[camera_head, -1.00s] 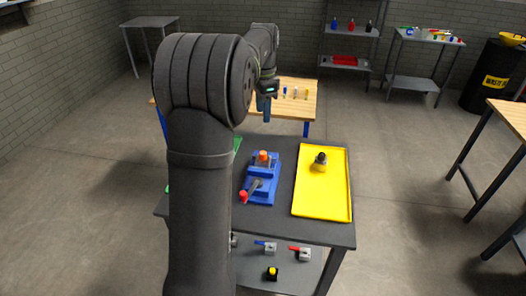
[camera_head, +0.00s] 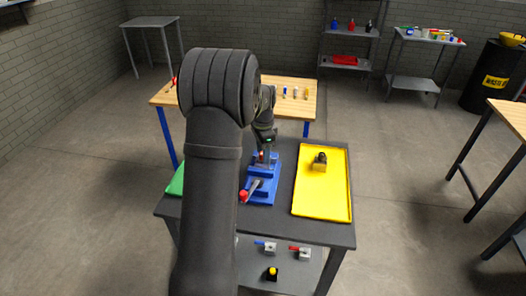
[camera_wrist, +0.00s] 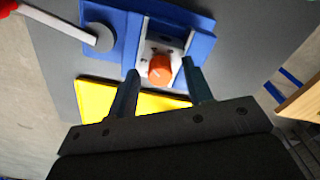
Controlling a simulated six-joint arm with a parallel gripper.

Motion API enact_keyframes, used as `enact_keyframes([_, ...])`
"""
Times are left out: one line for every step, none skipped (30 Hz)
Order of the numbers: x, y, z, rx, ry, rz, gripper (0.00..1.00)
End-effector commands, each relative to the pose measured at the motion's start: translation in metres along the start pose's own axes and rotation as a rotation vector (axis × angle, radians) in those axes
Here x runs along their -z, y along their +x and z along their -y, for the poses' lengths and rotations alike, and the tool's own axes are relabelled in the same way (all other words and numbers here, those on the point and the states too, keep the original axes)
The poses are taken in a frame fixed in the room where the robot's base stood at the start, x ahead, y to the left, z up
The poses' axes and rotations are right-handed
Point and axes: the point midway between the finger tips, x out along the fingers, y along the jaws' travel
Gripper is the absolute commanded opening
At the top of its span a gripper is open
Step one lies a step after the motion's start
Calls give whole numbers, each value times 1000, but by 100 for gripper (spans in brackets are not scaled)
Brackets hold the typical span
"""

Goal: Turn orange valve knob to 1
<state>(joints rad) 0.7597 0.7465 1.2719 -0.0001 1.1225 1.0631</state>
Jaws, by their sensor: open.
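The orange valve knob (camera_wrist: 160,68) sits on a light metal block on the blue base (camera_wrist: 205,45) in the wrist view. A pale mark shows on its face, but I cannot read any number. In the head view the knob (camera_head: 261,156) is partly hidden by my gripper (camera_head: 268,150), and the blue base (camera_head: 262,190) stands on the dark table. In the wrist view my gripper (camera_wrist: 160,88) is open, its two fingers apart on either side of the knob's near side. I cannot tell whether they touch it.
A lever with a red end (camera_head: 243,196) is on the same blue base. A yellow tray (camera_head: 310,205) holding a dark-topped fitting (camera_head: 320,160) lies to the right. A green item (camera_head: 176,184) is partly hidden by my arm. Valves lie on the lower shelf (camera_head: 310,268).

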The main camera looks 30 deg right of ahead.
Motion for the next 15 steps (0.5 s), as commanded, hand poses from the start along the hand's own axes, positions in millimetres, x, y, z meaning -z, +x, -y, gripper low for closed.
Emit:
enact_keyframes([0, 1, 0, 0, 0, 0, 46])
enact_keyframes([0, 1, 0, 0, 0, 0, 46])
enact_keyframes([0, 2, 0, 0, 0, 0, 46])
enact_keyframes([0, 1, 0, 0, 0, 0, 46])
enact_keyframes([0, 1, 0, 0, 0, 0, 46])
enact_keyframes([0, 1, 0, 0, 0, 0, 46])
enact_keyframes([0, 1, 0, 0, 0, 0, 46])
enact_keyframes([0, 1, 0, 0, 0, 0, 44])
enact_keyframes([0, 1, 0, 0, 0, 0, 37])
enact_keyframes([0, 1, 0, 0, 0, 0, 31])
enact_keyframes([0, 1, 0, 0, 0, 0, 25])
enact_keyframes([0, 1, 0, 0, 0, 0, 17])
enact_keyframes([0, 1, 0, 0, 0, 0, 11])
enact_keyframes([0, 1, 0, 0, 0, 0, 5])
enact_keyframes([0, 1, 0, 0, 0, 0, 1])
